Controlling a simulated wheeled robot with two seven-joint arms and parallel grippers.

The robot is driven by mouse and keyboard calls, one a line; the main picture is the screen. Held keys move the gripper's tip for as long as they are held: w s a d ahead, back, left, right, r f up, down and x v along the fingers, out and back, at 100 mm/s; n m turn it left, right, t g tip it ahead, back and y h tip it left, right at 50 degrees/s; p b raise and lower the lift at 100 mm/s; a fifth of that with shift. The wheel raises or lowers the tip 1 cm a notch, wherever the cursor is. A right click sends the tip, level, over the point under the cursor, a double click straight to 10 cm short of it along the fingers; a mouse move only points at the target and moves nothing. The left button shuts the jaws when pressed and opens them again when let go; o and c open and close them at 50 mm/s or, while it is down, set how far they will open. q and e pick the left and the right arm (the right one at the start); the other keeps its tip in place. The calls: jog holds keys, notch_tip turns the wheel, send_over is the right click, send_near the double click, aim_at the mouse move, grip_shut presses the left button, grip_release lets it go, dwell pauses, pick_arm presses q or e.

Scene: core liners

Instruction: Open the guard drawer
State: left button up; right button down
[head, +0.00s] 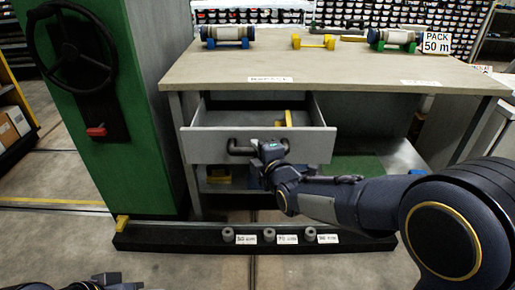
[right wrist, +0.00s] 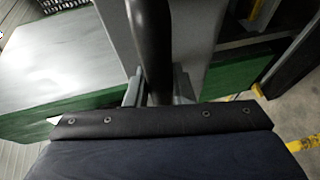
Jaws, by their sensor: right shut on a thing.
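The guard drawer (head: 208,146) is a grey drawer under the workbench, and it stands pulled out with its inside showing. A yellow piece (head: 286,119) lies in it. Its black bar handle (head: 240,150) is on the front panel. My right gripper (head: 270,152) is at the handle's right part and is shut on it. In the right wrist view the dark handle bar (right wrist: 150,45) runs down between the fingers (right wrist: 158,90). Part of the handle is hidden behind the gripper. My left gripper (head: 110,282) shows only partly at the bottom left edge, and its jaws are unclear.
A green cabinet (head: 150,150) with a black handwheel (head: 70,48) stands left of the drawer. The workbench top (head: 330,65) bears cylinders on blue and green stands and a yellow stand. A low dark rail (head: 180,238) with several grey pegs lies on the floor in front.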

jog(key=shift+s, duration=0.45)
jog(key=c, duration=1.3)
grip_release()
jog(key=shift+o, duration=0.2)
jog(key=p+v, duration=0.2)
jog(key=v, duration=0.5)
jog(key=shift+s+d, duration=0.15)
jog(key=shift+s, duration=0.2)
